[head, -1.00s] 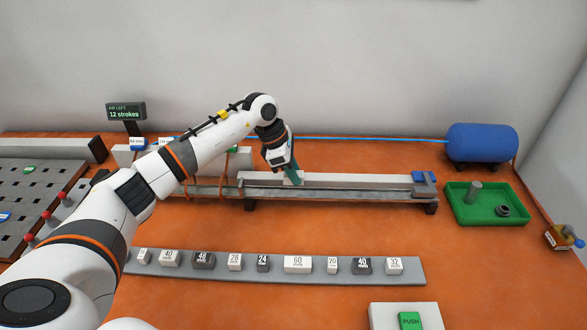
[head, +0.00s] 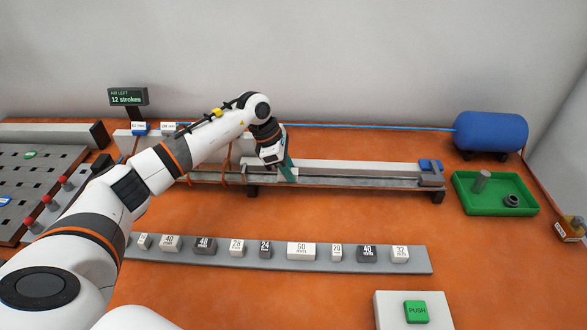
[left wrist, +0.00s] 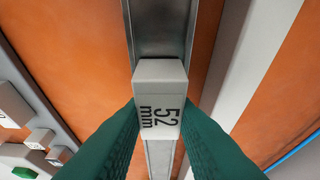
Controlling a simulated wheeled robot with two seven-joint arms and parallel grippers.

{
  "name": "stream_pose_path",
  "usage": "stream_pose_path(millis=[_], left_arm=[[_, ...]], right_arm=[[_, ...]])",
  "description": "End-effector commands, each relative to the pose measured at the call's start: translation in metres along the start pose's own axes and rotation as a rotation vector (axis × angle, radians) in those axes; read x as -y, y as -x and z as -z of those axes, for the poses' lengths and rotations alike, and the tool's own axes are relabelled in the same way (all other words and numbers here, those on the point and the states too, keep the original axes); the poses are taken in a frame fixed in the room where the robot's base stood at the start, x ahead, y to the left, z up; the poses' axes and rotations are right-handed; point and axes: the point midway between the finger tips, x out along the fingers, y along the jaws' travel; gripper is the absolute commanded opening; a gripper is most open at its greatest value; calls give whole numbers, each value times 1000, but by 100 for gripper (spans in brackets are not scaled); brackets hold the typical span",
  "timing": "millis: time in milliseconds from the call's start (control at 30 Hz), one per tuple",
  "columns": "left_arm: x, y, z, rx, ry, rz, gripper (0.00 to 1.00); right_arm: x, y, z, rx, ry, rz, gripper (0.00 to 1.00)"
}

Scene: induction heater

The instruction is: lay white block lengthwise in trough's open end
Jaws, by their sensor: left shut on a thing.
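My left gripper (head: 290,174) is shut on a white block (left wrist: 160,92) marked "52 mm". The left wrist view shows the block between the green fingers (left wrist: 160,122), its length running along the grey metal trough (left wrist: 158,30). The block is over or in the trough channel; I cannot tell whether it touches the floor. In the head view the trough (head: 360,180) runs left to right, and the fingers are at its left part, hiding most of the block. My right gripper is not in view.
A grey strip (head: 275,262) with several marked blocks lies in front of the trough. A green tray (head: 468,207) and a blue tank (head: 490,132) are at right. A green PUSH button (head: 416,311) is at the front. Orange table between trough and strip is clear.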

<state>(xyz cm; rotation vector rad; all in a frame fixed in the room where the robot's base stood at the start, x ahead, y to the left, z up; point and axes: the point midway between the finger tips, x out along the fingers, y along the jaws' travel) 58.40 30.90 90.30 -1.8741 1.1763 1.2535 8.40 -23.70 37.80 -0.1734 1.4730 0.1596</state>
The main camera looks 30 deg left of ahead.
Motion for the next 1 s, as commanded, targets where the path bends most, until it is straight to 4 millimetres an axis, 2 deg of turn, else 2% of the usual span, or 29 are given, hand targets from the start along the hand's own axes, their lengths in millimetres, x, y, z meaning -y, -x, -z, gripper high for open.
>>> stream_pose_path(millis=[1000], left_arm=[[0,-3,-2,0,0,-1,1]], right_arm=[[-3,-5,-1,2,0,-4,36]])
